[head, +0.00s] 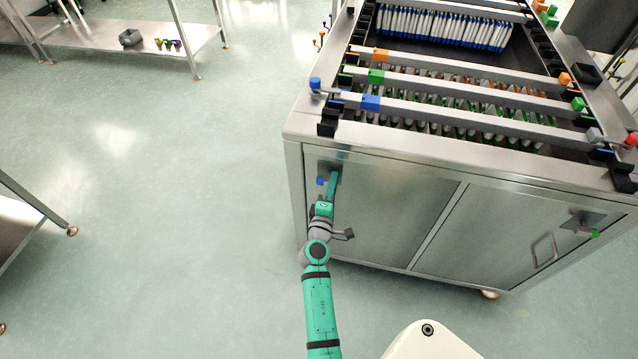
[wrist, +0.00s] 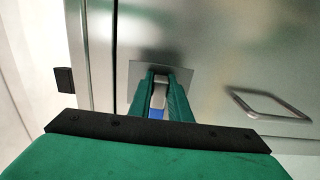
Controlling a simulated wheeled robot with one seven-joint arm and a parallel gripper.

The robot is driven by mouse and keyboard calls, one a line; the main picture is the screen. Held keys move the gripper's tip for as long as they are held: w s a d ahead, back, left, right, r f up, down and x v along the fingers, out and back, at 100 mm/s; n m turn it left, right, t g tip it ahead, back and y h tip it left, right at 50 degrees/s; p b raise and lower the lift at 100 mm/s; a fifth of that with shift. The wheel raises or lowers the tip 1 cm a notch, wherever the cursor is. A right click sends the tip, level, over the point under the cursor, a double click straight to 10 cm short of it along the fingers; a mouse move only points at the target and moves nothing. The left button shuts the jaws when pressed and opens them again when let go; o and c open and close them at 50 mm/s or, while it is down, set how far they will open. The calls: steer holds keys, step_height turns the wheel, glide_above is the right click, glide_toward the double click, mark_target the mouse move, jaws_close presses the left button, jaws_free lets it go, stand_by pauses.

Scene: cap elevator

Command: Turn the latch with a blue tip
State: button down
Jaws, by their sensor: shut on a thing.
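The latch with a blue tip (head: 320,181) is on the upper left of the cabinet's front face, on a small metal plate. My gripper (head: 331,180) reaches up to this plate with its green fingers. In the wrist view my gripper (wrist: 160,90) has its two fingers on either side of the latch's grey lever, and the blue tip (wrist: 158,114) shows between them. The fingers are shut on the latch. Part of the lever is hidden by the fingers.
The steel cabinet (head: 385,205) has a second latch with a green tip (head: 594,233) at the right. A door handle (wrist: 268,104) stands out to the right of my fingers. Racks with coloured blocks fill the cabinet's top. The floor (head: 180,220) to the left is clear.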

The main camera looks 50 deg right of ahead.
stand_by(0.3)
steer(key=c, duration=1.6)
jaws_free()
steer(key=shift+c, duration=0.2)
steer(key=v, duration=1)
steer(key=shift+s+a, duration=0.2)
steer(key=shift+a, duration=0.15)
